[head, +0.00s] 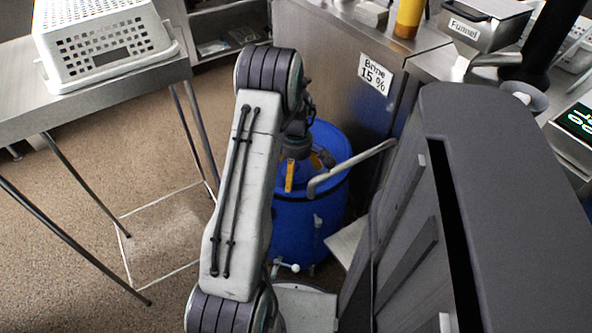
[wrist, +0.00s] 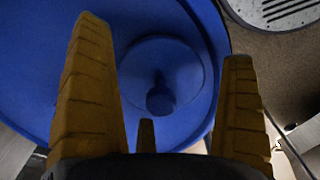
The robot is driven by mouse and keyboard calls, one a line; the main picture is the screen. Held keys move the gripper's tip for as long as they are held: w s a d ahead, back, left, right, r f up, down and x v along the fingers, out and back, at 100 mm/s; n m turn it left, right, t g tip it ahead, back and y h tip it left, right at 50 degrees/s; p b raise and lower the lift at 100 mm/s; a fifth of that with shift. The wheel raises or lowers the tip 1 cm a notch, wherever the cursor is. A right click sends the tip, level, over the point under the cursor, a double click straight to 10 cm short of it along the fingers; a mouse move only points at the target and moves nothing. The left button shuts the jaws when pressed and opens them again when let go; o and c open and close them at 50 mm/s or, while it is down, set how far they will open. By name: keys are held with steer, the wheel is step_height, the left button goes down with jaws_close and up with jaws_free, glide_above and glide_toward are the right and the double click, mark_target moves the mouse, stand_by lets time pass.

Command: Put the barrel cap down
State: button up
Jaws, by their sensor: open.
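The blue barrel cap (wrist: 185,68) shows in the wrist view as a round disc with a small knob at its middle. It lies against the larger blue top of the barrel (wrist: 30,70); I cannot tell whether it is fully seated. The barrel (head: 302,225) stands on the floor in the head view, below my arm. My gripper (head: 305,168) is over the barrel's top, its yellow fingers apart. In the wrist view my gripper (wrist: 165,45) is open, with fingers on either side of the cap and its knob. In the head view my arm and gripper hide most of the cap.
A steel counter with a "Brine 15 %" label (head: 375,74) stands close behind the barrel. A grey bent handle (head: 350,168) reaches over the barrel's right side. A white perforated basket (head: 100,45) sits on a steel table (head: 110,82) at left. Floor between is open.

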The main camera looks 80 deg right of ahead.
step_height(320, 180, up, 12)
steer(key=shift+r+p, duration=0.1)
steer(key=shift+p, duration=0.85)
steer(key=shift+w, duration=0.1)
steer(key=w+a+r+n, duration=0.1)
steer(key=w+a+r, duration=0.4)
steer(key=w+a, duration=0.55)
steer(key=w+a+r, duration=0.5)
steer(key=w+a, duration=0.3)
steer(key=w, duration=0.5)
steer(key=w+a+r+t, duration=0.1)
steer(key=a, duration=0.7)
steer(key=w+a+r+t, duration=0.1)
steer(key=w+a+r, duration=0.1)
steer(key=a, duration=0.6)
steer(key=s+a+n, duration=0.1)
steer(key=s+a, duration=0.5)
steer(key=a, duration=0.5)
steer(key=shift+f, duration=0.4)
steer(key=shift+w, duration=0.1)
